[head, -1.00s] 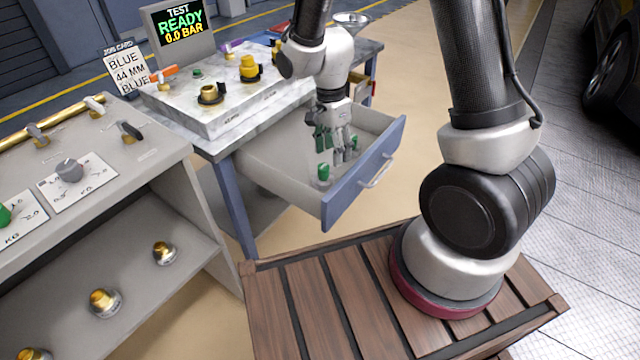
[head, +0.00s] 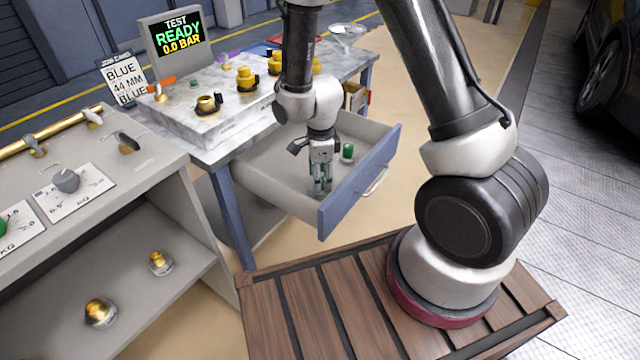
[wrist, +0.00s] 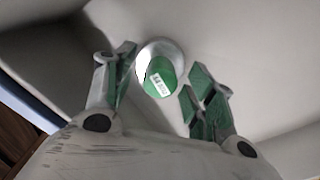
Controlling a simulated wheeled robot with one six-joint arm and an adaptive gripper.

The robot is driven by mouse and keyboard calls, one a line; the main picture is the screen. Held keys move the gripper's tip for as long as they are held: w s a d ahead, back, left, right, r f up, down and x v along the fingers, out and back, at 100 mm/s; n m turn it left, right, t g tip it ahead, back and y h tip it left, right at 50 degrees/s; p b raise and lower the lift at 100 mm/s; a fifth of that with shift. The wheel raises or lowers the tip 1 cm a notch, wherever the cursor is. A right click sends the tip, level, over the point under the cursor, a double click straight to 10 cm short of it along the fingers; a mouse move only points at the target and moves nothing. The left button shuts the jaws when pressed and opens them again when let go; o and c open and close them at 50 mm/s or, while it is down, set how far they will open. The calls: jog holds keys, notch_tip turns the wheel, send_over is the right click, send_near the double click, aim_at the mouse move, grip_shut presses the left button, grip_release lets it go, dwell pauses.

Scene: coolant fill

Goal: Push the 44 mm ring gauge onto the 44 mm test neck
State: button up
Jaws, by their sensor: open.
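My gripper (head: 322,188) is open and points down inside the open drawer. In the wrist view its green-padded fingers (wrist: 160,98) stand on either side of a gauge with a green handle (wrist: 160,77) and a silver, round base. Its small white label is too blurred to read. In the head view the fingers largely hide this gauge. A second green-handled gauge (head: 347,152) stands farther back in the drawer. I cannot tell which is the 44 mm one. Test necks in brass and black, such as this one (head: 208,103), stand on the marble-topped block; their sizes are not readable.
The drawer's blue front (head: 362,180) and its side walls surround my gripper. A card (head: 124,79) reads "BLUE 44 MM BLUE", and a screen (head: 176,36) reads "TEST READY 0.0 BAR". A grey shelf unit (head: 90,190) with valves stands at left.

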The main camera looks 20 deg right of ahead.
jog(key=shift+c, duration=0.3)
jog(key=c, duration=1.1)
jog(key=shift+r, duration=0.1)
